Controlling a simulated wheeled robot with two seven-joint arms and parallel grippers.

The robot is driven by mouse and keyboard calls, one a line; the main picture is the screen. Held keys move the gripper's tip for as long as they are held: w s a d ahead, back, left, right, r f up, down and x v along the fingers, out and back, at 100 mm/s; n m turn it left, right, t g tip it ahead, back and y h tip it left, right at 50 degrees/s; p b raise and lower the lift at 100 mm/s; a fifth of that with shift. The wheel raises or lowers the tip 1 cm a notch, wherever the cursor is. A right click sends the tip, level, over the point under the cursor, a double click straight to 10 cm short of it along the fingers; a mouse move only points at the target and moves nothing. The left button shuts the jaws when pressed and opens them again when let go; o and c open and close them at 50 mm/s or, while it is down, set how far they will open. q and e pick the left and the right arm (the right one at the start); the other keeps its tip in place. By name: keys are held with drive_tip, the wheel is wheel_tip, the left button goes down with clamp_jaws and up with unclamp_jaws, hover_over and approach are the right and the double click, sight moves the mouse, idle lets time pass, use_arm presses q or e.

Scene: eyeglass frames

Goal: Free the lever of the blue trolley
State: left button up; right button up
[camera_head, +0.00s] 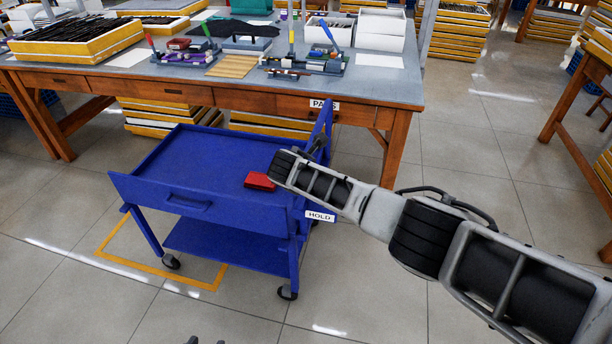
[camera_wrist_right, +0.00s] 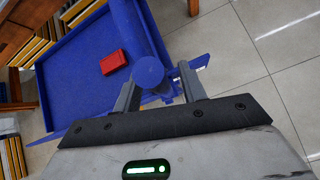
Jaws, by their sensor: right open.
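The blue trolley (camera_head: 205,185) stands on the tiled floor in front of the workbench. A HOLD label (camera_head: 320,216) is at its right side, and a PASS label (camera_head: 323,104) shows above its far right corner. In the right wrist view a round blue knob (camera_wrist_right: 148,71), seemingly the lever's end, shows between the fingers of my right gripper (camera_wrist_right: 160,82), nearer the left finger. That gripper is open; contact with the knob cannot be told. In the head view my right gripper (camera_head: 316,147) is partly hidden by its wrist. Small grey tips at the bottom edge may be my left gripper (camera_head: 206,340).
A red block (camera_head: 259,181) lies on the trolley top near its right side. The workbench (camera_head: 250,92) behind carries trays, tools and boxes. A yellow floor outline (camera_head: 112,256) runs under the trolley's left side. Another bench stands at the right. The floor in front is clear.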

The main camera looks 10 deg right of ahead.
use_arm(q)
drive_tip(key=shift+r, duration=0.1)
use_arm(e)
drive_tip(key=shift+r, duration=0.1)
drive_tip(key=shift+s+a+r+p, duration=0.1)
drive_tip(key=shift+s+r+p, duration=0.1)
drive_tip(key=shift+p, duration=0.15)
use_arm(q)
drive_tip(key=r+p, duration=0.1)
drive_tip(key=p, duration=0.2)
drive_tip(key=shift+a+r, duration=0.35)
use_arm(e)
drive_tip(key=v, duration=1.5)
use_arm(q)
drive_tip(key=shift+s, duration=0.2)
use_arm(e)
drive_tip(key=shift+s, duration=0.1)
